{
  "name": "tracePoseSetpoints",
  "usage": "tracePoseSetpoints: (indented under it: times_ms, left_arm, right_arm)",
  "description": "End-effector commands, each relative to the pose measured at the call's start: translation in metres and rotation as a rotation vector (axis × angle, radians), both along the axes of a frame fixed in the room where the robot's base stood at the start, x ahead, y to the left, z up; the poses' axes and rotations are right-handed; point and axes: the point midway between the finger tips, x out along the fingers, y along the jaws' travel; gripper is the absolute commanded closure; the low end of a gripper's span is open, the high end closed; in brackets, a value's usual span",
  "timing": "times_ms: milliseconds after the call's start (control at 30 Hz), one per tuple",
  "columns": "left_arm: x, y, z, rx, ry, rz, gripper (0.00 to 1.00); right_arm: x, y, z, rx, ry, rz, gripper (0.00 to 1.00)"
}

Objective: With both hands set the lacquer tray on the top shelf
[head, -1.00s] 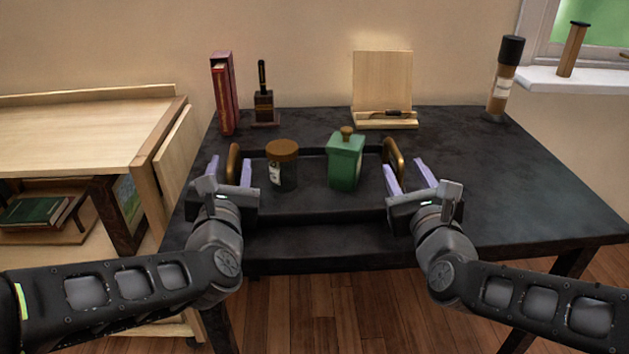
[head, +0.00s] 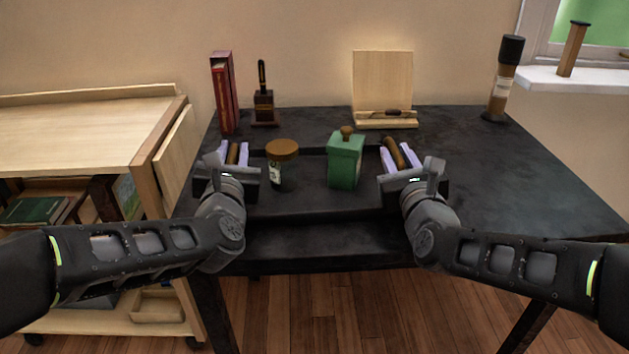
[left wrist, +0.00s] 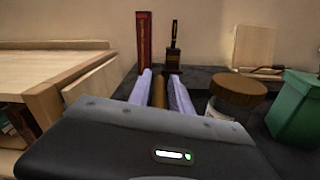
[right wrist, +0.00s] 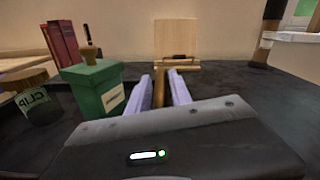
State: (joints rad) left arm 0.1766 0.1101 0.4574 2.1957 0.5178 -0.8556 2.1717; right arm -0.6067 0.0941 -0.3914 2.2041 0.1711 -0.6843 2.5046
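The black lacquer tray (head: 310,207) lies on the dark table, with a brown handle at each end. It carries a brown-lidded jar (head: 282,168) and a green canister (head: 345,160). My left gripper (head: 233,152) has its fingers on either side of the left handle (left wrist: 158,93). My right gripper (head: 399,155) straddles the right handle (right wrist: 161,88) likewise. Both grippers look open, with the handles between their fingers; firm contact is not visible. The light wood shelf unit (head: 85,135) stands left of the table, its top surface bare.
A red book (head: 223,92), a stamp-like object (head: 264,100) and a wooden stand (head: 382,85) are at the table's back. The table's right side is clear. Books (head: 35,211) lie on the unit's lower shelf.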

Motion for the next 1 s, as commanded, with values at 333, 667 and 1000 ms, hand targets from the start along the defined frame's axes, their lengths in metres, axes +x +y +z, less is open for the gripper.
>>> tracePoseSetpoints:
  times_ms: [333, 667, 1000]
  left_arm:
    - [-0.0001, 0.0001, 0.0000, 0.000, 0.000, 0.000, 1.00]
    - [-0.0001, 0.0002, 0.0000, 0.000, 0.000, 0.000, 1.00]
    - [0.0000, 0.0002, 0.0000, 0.001, 0.000, 0.000, 1.00]
  right_arm:
    - [-0.0001, -0.0002, 0.0000, 0.000, 0.000, 0.000, 1.00]
    - [-0.0001, -0.0004, 0.0000, 0.000, 0.000, -0.001, 1.00]
    - [0.0000, -0.0007, 0.0000, -0.001, 0.000, -0.001, 1.00]
